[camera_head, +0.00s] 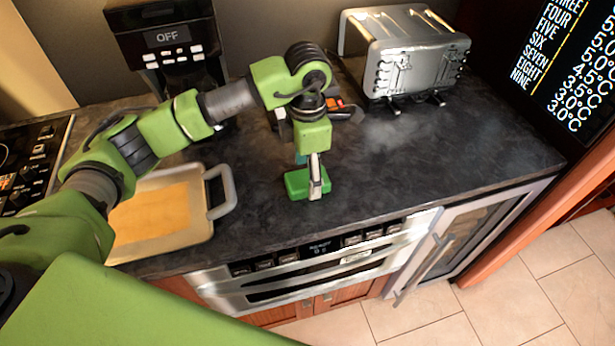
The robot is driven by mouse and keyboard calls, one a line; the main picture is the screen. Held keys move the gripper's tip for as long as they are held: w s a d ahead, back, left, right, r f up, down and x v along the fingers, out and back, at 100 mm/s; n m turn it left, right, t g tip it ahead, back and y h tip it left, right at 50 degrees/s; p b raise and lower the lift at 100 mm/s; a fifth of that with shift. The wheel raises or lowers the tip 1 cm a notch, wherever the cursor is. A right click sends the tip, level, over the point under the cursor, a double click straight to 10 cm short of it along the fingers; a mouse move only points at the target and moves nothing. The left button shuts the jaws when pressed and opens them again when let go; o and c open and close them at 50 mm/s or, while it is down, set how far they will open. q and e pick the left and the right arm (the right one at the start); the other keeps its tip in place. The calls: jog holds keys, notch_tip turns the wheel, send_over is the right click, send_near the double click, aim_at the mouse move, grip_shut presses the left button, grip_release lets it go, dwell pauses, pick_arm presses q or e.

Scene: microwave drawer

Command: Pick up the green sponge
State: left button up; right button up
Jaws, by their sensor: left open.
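The green sponge (297,184) lies on the dark countertop, right of the tray's handle and near the counter's front part. My left gripper (315,190) points down at the sponge, with its fingers over the sponge's right part. Its fingers are open; I cannot tell whether they touch the sponge. The gripper covers some of the sponge. My right gripper does not show.
A tray with a yellow-orange inside (212,172) stands left of the sponge. A silver toaster (415,62) and a coffee machine (170,40) stand at the back. The counter (440,150) is clear at right. A microwave drawer (300,275) is below its front edge.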

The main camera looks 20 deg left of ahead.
pick_arm(q)
jog(key=shift+f, duration=1.15)
jog(key=c, duration=1)
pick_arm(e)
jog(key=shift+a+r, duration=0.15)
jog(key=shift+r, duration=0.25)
pick_arm(q)
jog(key=shift+r, duration=0.15)
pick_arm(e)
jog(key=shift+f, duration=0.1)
pick_arm(q)
jog(key=shift+w+r+b, duration=0.1)
jog(key=shift+r+b, duration=0.45)
jog(key=shift+r, duration=0.05)
jog(key=shift+r+b, duration=0.6)
jog(key=shift+r, duration=0.2)
jog(key=s+d+r+b, duration=0.1)
jog(key=s+d+r, duration=0.2)
jog(key=s+d+r+b, duration=0.1)
jog(key=s+d+r, duration=0.2)
jog(key=d, duration=0.1)
jog(key=s+d+r+b, duration=0.1)
jog(key=s+d+r, duration=0.2)
jog(key=r, duration=0.1)
jog(key=shift+s+d, duration=0.15)
jog(key=shift+d, duration=0.15)
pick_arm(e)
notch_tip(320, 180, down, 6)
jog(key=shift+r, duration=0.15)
